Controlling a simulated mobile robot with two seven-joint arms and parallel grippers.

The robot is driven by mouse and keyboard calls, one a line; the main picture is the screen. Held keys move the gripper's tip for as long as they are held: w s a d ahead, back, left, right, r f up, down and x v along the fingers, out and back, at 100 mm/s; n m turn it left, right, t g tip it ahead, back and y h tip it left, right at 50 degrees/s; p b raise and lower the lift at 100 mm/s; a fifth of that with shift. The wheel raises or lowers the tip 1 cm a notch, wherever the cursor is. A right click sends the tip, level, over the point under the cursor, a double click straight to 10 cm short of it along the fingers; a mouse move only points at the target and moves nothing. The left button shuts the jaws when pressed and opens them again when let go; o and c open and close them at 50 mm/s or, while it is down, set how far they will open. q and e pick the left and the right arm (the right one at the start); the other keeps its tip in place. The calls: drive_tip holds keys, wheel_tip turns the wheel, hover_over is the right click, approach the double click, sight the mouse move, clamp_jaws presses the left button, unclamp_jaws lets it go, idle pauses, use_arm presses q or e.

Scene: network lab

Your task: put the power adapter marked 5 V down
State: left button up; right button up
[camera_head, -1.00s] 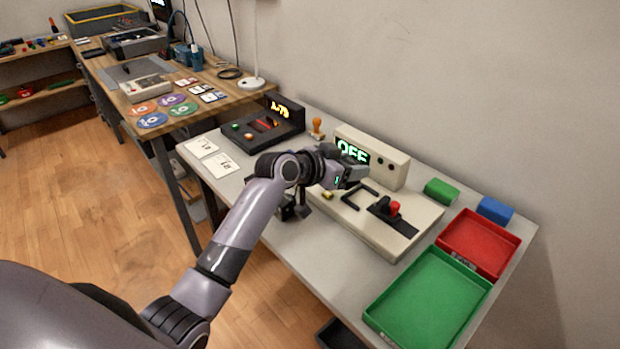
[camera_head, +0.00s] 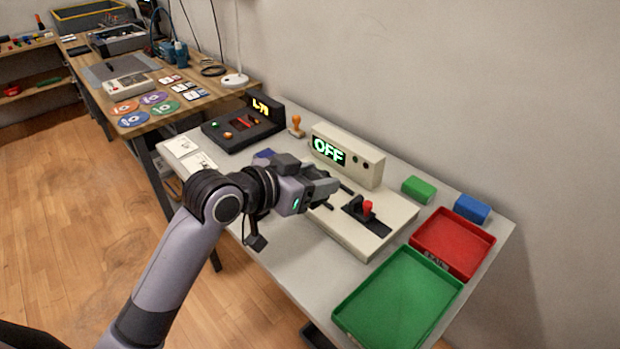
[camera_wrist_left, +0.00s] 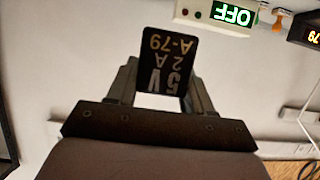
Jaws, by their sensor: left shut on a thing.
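The power adapter (camera_wrist_left: 171,62) is a dark block whose label reads 5V, 2A, A-79, upside down in the left wrist view. My left gripper (camera_wrist_left: 160,88) is shut on it, with one finger on each side. In the head view my left gripper (camera_head: 322,188) is above the left part of the pale tester (camera_head: 366,236), and I cannot make out the adapter there. The tester's display (camera_head: 329,150) reads OFF, and a red-knobbed lever (camera_head: 367,208) stands on its base. My right gripper is not in view.
A green tray (camera_head: 400,305) and a red tray (camera_head: 453,243) are at the table's right end, with green (camera_head: 418,189) and blue (camera_head: 471,209) blocks behind. A black console (camera_head: 240,128), an orange stamp (camera_head: 297,126) and white cards (camera_head: 182,146) are farther left. The front table strip is bare.

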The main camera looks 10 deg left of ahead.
use_arm(q)
drive_tip(key=shift+s+d, duration=0.15)
drive_tip(key=shift+s, duration=0.2)
wheel_tip(320, 180, down, 15)
drive_tip(key=shift+f+b, duration=0.15)
drive_tip(key=shift+b, duration=0.75)
drive_tip(key=shift+f+b, duration=0.4)
drive_tip(key=shift+f, duration=1.8)
drive_tip(key=shift+f, duration=0.2)
drive_tip(key=o, duration=1.1)
drive_tip(key=shift+o, duration=0.2)
drive_tip(key=shift+r, duration=0.15)
